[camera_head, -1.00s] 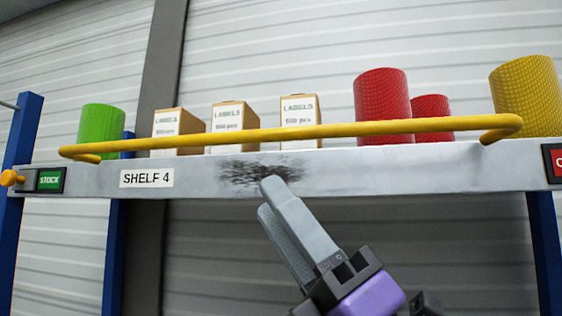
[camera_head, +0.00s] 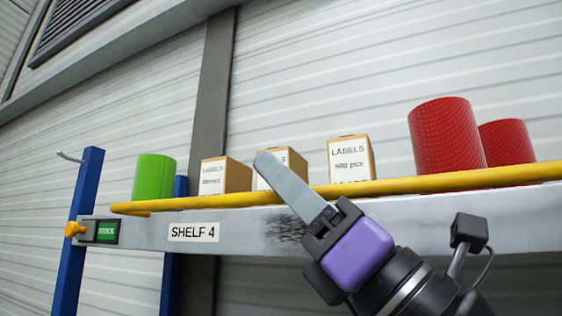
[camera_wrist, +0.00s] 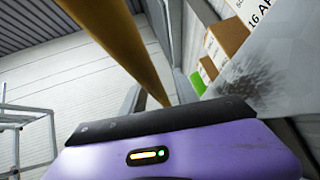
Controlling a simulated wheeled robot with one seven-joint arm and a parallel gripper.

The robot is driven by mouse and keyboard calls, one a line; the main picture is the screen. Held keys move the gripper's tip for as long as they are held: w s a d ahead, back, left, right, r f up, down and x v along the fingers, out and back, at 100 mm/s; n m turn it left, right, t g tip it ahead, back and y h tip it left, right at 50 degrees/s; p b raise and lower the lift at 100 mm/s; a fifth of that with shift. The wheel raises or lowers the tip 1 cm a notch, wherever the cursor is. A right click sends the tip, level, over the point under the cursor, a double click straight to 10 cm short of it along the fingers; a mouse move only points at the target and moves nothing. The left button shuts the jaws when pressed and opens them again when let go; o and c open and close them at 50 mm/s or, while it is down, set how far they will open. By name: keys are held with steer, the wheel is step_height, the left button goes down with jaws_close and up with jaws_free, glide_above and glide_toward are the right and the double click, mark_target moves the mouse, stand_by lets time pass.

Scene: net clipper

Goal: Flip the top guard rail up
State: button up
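The yellow guard rail (camera_head: 430,183) runs along the front of the shelf (camera_head: 245,226), just above its front edge, with its left end (camera_head: 130,208) bent back. Its right end is out of the head view. In the wrist view the rail (camera_wrist: 118,40) slants from the top left to the centre. My gripper (camera_head: 268,163) points up and left in the head view. One grey finger crosses in front of the rail, its tip above it; I cannot tell if it touches. The other finger is hidden, so its opening does not show. No fingers show in the wrist view.
Label boxes (camera_head: 226,177), a green roll (camera_head: 154,177) and red rolls (camera_head: 446,137) stand on the shelf behind the rail. A blue post (camera_head: 79,222) and an orange knob (camera_head: 74,229) are at the left. Open space lies in front of the shelf.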

steer(key=shift+w+a+r, duration=0.25)
steer(key=shift+a+r, duration=0.1)
jaws_close()
stand_by(1.3)
